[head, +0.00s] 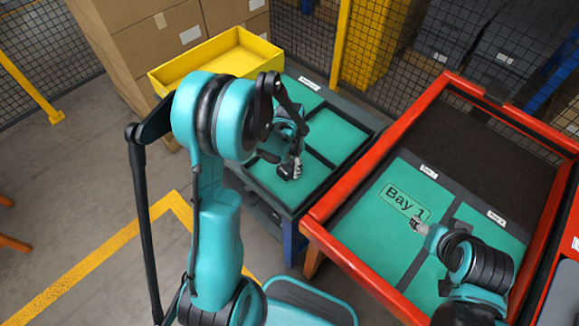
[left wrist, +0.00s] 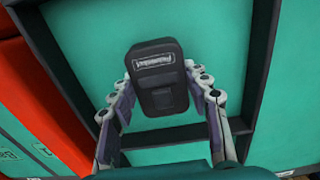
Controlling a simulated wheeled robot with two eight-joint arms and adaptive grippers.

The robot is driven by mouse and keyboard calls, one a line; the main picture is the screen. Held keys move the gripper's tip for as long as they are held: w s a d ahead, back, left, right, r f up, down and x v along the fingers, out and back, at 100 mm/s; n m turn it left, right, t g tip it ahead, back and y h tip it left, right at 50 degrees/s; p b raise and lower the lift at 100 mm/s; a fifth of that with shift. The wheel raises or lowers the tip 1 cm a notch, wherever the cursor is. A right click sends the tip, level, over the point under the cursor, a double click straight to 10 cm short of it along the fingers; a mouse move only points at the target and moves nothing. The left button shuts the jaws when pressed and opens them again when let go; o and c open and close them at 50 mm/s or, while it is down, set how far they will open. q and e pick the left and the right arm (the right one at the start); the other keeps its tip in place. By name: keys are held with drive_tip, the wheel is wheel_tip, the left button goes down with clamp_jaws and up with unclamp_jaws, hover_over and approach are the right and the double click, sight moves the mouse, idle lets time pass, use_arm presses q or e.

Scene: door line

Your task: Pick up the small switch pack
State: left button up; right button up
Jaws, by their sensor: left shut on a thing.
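The small switch pack (left wrist: 156,75) is a dark, rounded box with a pale label strip on its upper part. It shows between the two fingers of my left gripper (left wrist: 162,88) in the left wrist view, and the gripper is shut on it. In the head view my left gripper (head: 292,166) is over the green-lined compartment tray (head: 345,134), with the dark pack (head: 288,172) at its tips. I cannot tell whether the pack touches the tray floor. My right gripper (head: 420,227) is over the red-framed table, near the "Bay 1" label; its fingers are too small to read.
The red-framed table (head: 350,262) with green bays (head: 375,230) stands at the right; its raised rim borders the tray side. A yellow bin (head: 215,57) and cardboard boxes (head: 150,45) stand behind my left arm. Mesh fencing (head: 300,40) closes the back.

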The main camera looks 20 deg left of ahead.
use_arm(q)
wheel_tip(320, 180, up, 4)
drive_tip(key=shift+r+p, duration=0.15)
drive_tip(key=shift+p, duration=0.8)
drive_tip(key=w+d+r+p, duration=0.2)
drive_tip(key=d+r, duration=0.4)
drive_tip(key=d, duration=0.5)
drive_tip(key=shift+p, duration=0.4)
wheel_tip(320, 180, up, 8)
drive_tip(key=p, duration=0.5)
drive_tip(key=shift+d+f, duration=0.15)
drive_tip(key=shift+d, duration=0.1)
drive_tip(key=shift+f, duration=0.1)
